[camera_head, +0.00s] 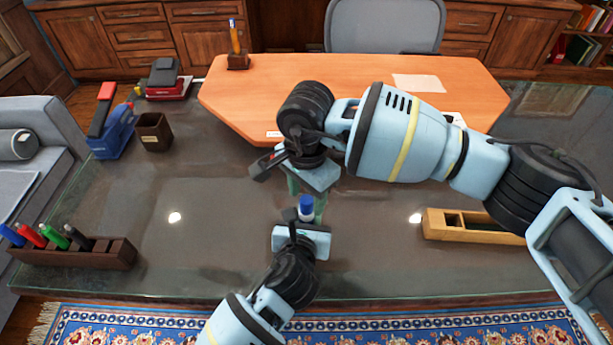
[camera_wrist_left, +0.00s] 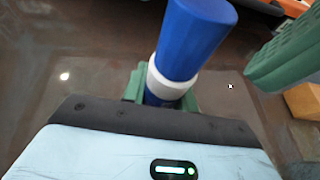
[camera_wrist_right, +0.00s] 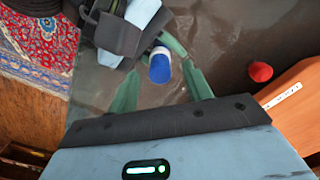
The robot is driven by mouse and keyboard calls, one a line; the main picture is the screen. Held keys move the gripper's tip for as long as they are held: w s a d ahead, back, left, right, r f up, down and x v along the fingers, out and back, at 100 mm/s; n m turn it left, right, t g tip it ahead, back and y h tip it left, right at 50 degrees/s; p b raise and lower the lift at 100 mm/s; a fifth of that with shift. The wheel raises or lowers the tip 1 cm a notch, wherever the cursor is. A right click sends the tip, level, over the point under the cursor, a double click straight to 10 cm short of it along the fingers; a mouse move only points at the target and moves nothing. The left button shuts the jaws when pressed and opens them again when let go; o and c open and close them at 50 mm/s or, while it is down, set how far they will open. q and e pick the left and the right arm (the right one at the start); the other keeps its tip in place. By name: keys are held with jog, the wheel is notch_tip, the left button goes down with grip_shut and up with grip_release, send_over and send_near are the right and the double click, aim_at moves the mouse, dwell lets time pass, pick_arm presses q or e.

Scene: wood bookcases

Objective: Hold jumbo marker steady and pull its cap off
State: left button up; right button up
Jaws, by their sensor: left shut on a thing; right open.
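The jumbo marker (camera_head: 306,207) stands roughly upright in my left gripper (camera_head: 304,222) above the glass-topped desk. In the left wrist view the marker (camera_wrist_left: 198,40) shows a long blue upper part, a white band and blue below. The green fingers of my left gripper (camera_wrist_left: 163,96) are shut on its lower part. My right gripper (camera_head: 307,195) reaches down from above and is open. In the right wrist view the marker (camera_wrist_right: 159,66) shows end-on between the spread fingers of my right gripper (camera_wrist_right: 162,88), with no clear contact. One right finger also shows beside the marker in the left wrist view.
A dark rack (camera_head: 75,252) with several markers stands at the left front. A wooden tray (camera_head: 470,226) lies at the right. A red object (camera_wrist_right: 260,71) shows in the right wrist view. A brown cup (camera_head: 154,132) and blue dispenser (camera_head: 112,134) stand at the left back.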

jog(key=shift+f, duration=1)
jog(key=c, duration=1)
jog(key=shift+r, duration=0.6)
jog(key=shift+c, duration=0.3)
jog(key=shift+r, duration=0.1)
jog(key=shift+r, duration=0.5)
jog(key=shift+r, duration=0.1)
jog(key=shift+r, duration=0.5)
jog(key=shift+r, duration=0.1)
